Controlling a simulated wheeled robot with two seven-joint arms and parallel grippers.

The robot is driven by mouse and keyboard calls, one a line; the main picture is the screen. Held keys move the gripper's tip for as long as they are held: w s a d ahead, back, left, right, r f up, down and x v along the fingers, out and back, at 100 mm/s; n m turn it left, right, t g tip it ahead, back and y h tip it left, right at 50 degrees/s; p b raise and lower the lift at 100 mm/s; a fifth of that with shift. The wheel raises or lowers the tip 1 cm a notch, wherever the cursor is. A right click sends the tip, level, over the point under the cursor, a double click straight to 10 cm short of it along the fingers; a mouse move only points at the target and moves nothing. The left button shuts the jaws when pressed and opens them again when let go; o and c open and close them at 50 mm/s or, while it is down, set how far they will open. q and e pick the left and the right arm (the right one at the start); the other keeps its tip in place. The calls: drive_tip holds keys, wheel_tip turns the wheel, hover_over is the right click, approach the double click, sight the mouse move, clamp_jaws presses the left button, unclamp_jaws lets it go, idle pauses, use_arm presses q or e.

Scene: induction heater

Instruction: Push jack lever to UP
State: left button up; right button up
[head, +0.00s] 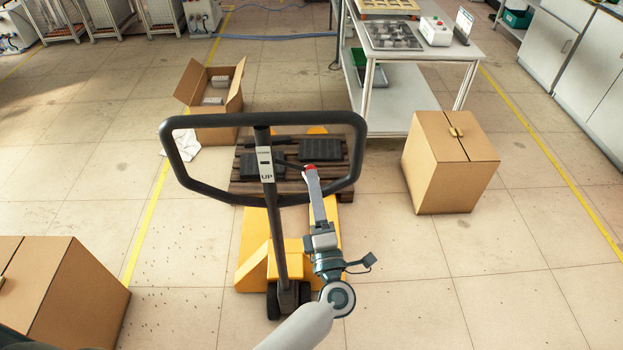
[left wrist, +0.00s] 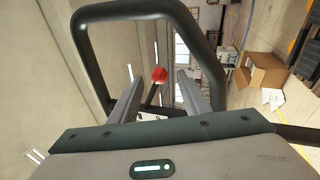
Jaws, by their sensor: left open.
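The pallet jack's handle (head: 347,186) is a dark loop on an upright post above a yellow base (head: 256,250). A label on the post reads "UP" at its lower end. The jack lever (head: 310,167) is a thin dark rod with a red tip, reaching right from the post inside the loop. My left gripper (head: 312,178) is at the red tip, partly covering it. In the left wrist view the red tip (left wrist: 159,75) shows in the gap between the open fingers of this gripper (left wrist: 159,84). I cannot tell whether they touch it. My right gripper is out of view.
A wooden pallet (head: 245,185) with dark blocks lies on the forks. An open carton (head: 215,128) stands behind left, closed cartons stand right (head: 440,175) and front left (head: 75,300). A workbench (head: 400,125) stands behind.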

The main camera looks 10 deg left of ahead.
use_arm(q)
drive_tip(key=b+v, duration=0.4)
drive_tip(key=v, duration=0.8)
drive_tip(key=shift+s+f, duration=0.15)
drive_tip(key=shift+s, duration=0.1)
drive_tip(key=shift+d, duration=0.1)
